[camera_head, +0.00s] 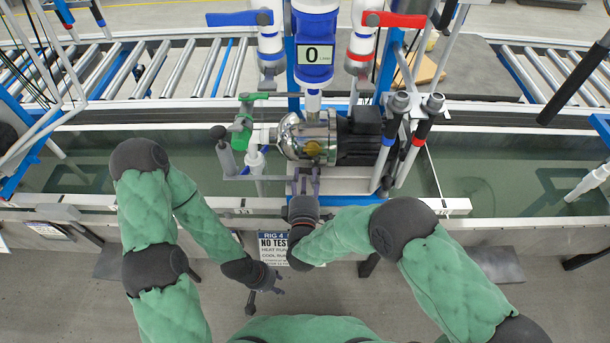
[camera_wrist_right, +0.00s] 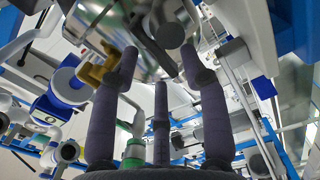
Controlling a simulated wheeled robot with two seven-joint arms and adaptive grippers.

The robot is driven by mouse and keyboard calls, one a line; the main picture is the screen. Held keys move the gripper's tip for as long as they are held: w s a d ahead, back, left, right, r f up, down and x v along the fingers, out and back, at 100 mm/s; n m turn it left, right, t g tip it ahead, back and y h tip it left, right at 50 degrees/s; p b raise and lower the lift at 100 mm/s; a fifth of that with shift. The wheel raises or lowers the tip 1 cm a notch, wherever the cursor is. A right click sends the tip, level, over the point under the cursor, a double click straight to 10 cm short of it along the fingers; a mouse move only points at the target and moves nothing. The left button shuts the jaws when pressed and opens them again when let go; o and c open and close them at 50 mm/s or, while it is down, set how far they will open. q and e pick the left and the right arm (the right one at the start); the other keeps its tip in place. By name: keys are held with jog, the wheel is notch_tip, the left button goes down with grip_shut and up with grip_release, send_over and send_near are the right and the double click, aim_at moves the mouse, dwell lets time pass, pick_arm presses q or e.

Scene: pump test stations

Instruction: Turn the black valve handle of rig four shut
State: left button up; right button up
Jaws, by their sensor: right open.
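Rig four's steel pump (camera_head: 308,138) stands behind the RIG 4 sign (camera_head: 285,243). My right gripper (camera_head: 303,175) is open, its fingers pointing up in front of and below the pump. In the right wrist view its spread fingers (camera_wrist_right: 170,72) surround the lower end of a dark grey bar (camera_wrist_right: 150,42). The bar runs below the steel body, beside a dark round end (camera_wrist_right: 168,24). I cannot tell whether this bar is the black valve handle, or whether the fingers touch it. My left gripper (camera_head: 264,290) hangs low in front of the trough, away from the rig; its jaw opening is unclear.
A green valve (camera_head: 243,130) and a black-topped grey post (camera_head: 218,134) stand left of the pump. Blue (camera_head: 240,18) and red (camera_head: 395,20) handles sit above. Two grey-topped pipes (camera_head: 415,103) rise at the right. The trough wall (camera_head: 130,210) runs along the front.

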jog(key=s, duration=1)
jog(key=shift+s, duration=0.35)
jog(key=shift+a+f, duration=0.1)
